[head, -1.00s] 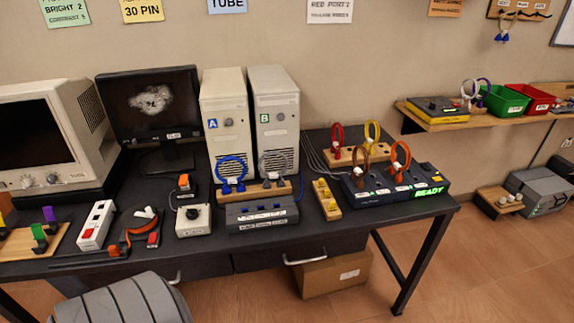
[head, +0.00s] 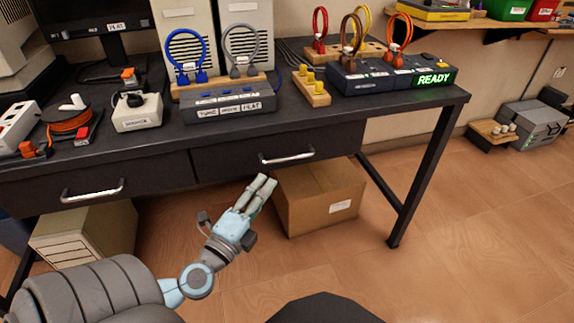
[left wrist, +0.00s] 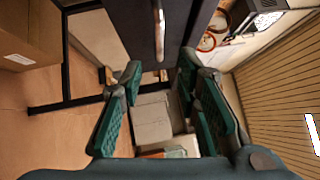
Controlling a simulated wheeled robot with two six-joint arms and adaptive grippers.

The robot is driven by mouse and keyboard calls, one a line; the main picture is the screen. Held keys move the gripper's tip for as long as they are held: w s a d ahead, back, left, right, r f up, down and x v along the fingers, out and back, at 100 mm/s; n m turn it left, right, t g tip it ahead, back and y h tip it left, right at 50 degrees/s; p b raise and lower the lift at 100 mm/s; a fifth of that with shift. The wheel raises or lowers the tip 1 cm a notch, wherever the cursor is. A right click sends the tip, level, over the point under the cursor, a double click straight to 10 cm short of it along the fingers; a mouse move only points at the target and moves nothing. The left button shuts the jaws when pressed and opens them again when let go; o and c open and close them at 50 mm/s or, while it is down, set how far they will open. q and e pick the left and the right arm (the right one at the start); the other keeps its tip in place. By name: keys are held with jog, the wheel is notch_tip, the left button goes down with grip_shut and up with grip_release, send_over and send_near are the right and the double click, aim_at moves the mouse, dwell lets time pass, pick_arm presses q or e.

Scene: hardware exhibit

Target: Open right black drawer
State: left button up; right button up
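The right black drawer (head: 235,166) sits shut under the desk top, with a silver bar handle (head: 287,158) on its front. My left gripper (head: 265,182) is just below and left of that handle in the head view, apart from it, its fingers pointing up and right. In the left wrist view the gripper (left wrist: 160,68) is open and empty. A dark drawer front (left wrist: 137,25) with a metal handle (left wrist: 160,30) lies ahead, in line with the gap between the fingers. My right gripper is not in view.
The left drawer, with its own handle (head: 92,190), is beside it. A cardboard box (head: 318,197) stands on the floor under the right drawer. The desk leg (head: 425,180) is to the right. Cables and devices cover the desk top (head: 290,118).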

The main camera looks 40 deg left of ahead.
aim_at(287, 159)
pick_arm(q)
jog(key=p+x, duration=0.1)
jog(key=x, duration=1)
jog(key=shift+w+p, duration=0.3)
jog(key=shift+w, duration=0.1)
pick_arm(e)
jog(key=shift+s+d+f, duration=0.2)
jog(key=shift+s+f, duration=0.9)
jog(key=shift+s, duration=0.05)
pick_arm(q)
jog(key=shift+c, duration=0.6)
grip_shut()
jog(key=shift+f, duration=0.1)
